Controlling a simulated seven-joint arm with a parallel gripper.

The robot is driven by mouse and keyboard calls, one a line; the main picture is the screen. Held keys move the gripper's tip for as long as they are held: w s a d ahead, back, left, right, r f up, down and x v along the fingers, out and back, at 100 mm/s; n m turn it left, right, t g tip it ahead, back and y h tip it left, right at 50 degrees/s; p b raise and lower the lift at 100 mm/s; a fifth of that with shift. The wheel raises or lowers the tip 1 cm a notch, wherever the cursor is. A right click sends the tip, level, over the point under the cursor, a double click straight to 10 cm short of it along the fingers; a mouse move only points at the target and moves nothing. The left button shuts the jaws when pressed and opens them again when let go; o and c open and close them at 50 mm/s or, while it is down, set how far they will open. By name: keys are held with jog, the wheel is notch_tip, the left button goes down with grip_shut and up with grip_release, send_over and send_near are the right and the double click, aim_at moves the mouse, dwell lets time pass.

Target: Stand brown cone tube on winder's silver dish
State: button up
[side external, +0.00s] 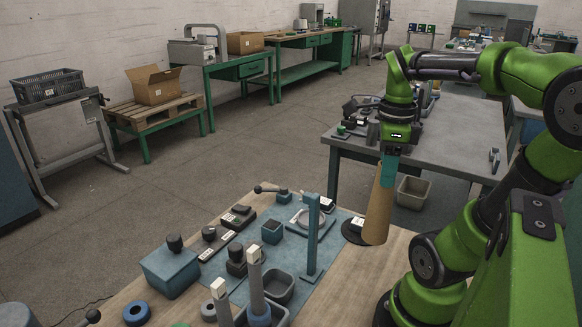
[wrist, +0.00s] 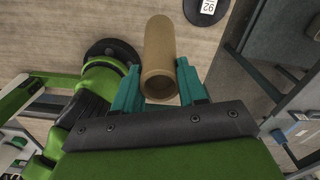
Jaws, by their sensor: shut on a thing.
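My gripper (side external: 388,158) is shut on the upper end of the brown cone tube (side external: 378,212). The tube hangs below it, slightly tilted in the side view, over the right edge of the wooden table; its exact height is unclear. In the wrist view the tube (wrist: 158,45) sits between the teal fingers (wrist: 160,92), its open end towards the camera. What looks like the winder's silver dish (side external: 303,218) is a pale round shape on the blue mat, left of the tube and partly hidden by a blue upright post (side external: 312,238). Nothing is seen standing on it.
A black disc (side external: 354,232) lies beside the tube; a dark disc also shows in the wrist view (wrist: 113,50). Small boxes, a grey tray (side external: 279,287), a blue box (side external: 170,268) and tall pale-topped posts (side external: 256,280) crowd the table. A grey bench (side external: 455,140) stands behind.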

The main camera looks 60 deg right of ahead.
jog(key=shift+r, duration=3.5)
jog(key=w+d+f+n, duration=0.2)
jog(key=w+f, duration=0.3)
jog(key=w, duration=0.4)
jog(key=w+d+f+n, duration=0.2)
jog(key=w+d+f, duration=0.2)
jog(key=w, duration=0.6)
jog(key=shift+w+f, duration=0.3)
jog(key=shift+f, duration=0.4)
jog(key=shift+f, duration=1.45)
